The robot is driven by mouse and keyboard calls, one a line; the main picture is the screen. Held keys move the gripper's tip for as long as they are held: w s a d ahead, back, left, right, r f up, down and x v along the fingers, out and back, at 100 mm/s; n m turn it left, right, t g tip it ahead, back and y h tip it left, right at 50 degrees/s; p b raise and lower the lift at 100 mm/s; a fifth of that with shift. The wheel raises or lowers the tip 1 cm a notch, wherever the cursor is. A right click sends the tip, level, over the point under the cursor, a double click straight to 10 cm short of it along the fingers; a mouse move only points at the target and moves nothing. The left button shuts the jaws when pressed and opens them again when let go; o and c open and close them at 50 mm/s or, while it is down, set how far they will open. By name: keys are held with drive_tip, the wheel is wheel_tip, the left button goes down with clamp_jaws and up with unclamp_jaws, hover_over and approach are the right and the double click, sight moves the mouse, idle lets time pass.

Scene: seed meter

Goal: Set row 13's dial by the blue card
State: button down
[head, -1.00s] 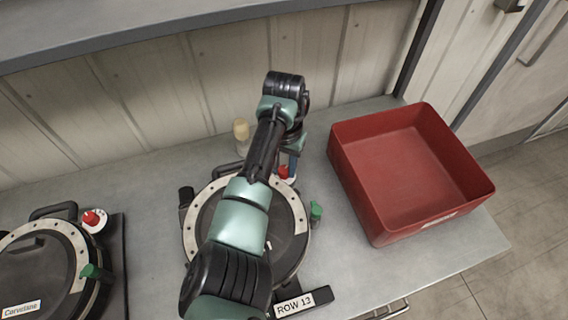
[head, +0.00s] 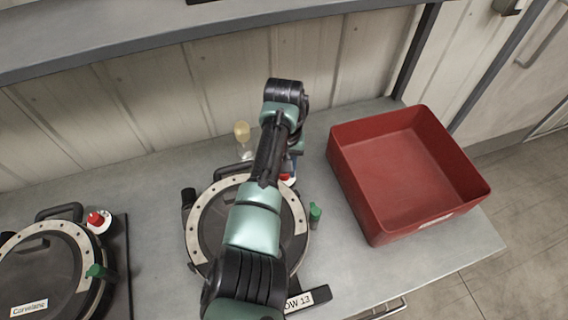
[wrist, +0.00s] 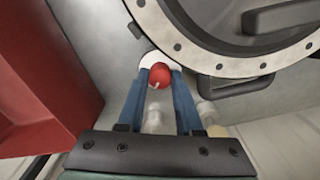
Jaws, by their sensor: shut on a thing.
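The row 13 seed meter (head: 201,224) is a dark round housing with a pale, bolted ring, and it sits on the grey bench. Its ROW 13 label (head: 305,299) is partly covered by my arm. Its dial has a red knob (wrist: 159,73) on a white disc (wrist: 149,59), at the meter's edge. My gripper (wrist: 159,80) has its blue fingers on both sides of the red knob and is shut on it. In the head view, the knob (head: 288,180) shows just past my arm. I see no blue card. The dial's pointer reading is too small to tell.
A red bin (head: 375,205) stands on the bench to the right. Another meter (head: 50,265) with its own red knob (head: 96,219) is at left. A yellowish-topped clear object (head: 242,131) stands behind the row 13 meter. A green tab (head: 315,213) sticks up at its right.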

drive_tip(key=shift+r+n+p, duration=0.1)
drive_tip(key=shift+n+p, duration=0.2)
drive_tip(key=shift+n, duration=0.8)
drive_tip(key=c, duration=0.6)
unclamp_jaws()
drive_tip(key=shift+o, duration=0.2)
wheel_tip(320, 180, up, 8)
drive_tip(key=shift+f+b, duration=0.25)
drive_tip(key=shift+b, duration=0.25)
